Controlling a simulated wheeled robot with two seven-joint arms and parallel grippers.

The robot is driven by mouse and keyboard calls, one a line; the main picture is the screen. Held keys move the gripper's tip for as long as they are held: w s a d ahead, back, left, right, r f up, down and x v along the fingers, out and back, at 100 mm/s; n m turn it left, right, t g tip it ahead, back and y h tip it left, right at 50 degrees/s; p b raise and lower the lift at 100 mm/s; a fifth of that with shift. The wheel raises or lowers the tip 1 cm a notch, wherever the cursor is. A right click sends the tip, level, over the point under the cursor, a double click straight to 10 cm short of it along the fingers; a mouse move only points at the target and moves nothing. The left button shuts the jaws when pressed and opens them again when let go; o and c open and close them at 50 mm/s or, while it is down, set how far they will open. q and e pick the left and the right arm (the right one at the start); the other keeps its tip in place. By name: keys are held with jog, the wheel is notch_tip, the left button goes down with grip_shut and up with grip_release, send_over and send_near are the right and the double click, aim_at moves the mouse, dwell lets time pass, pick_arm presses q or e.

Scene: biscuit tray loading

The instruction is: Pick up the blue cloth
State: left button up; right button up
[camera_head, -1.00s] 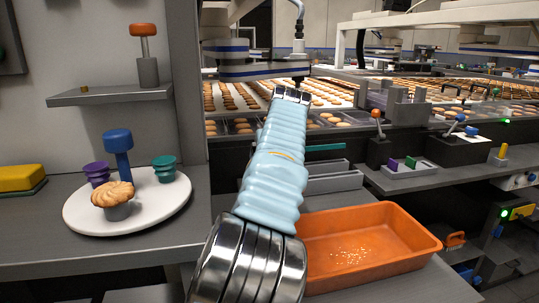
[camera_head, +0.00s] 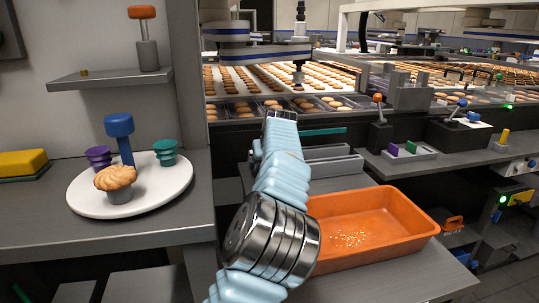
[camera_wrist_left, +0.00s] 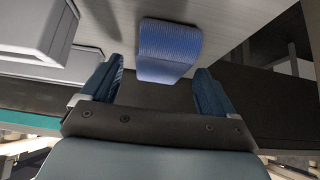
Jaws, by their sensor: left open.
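The blue cloth (camera_wrist_left: 168,50) shows in the left wrist view as a ribbed, folded piece on a pale grey surface. My left gripper (camera_wrist_left: 158,68) is open and empty, with one dark blue finger to each side of the cloth in the picture. The cloth appears a little beyond the fingertips, and I see no contact. In the head view my left arm covers the middle, and neither the cloth nor the gripper's fingers can be made out there. My right gripper is in neither view.
An orange tray (camera_head: 421,222) with crumbs stands right of my arm. Grey bins (camera_head: 336,172) lie just behind it; grey box shapes (camera_wrist_left: 37,28) show left in the wrist view.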

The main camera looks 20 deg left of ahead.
pick_arm(q)
jog(key=shift+x, duration=0.95)
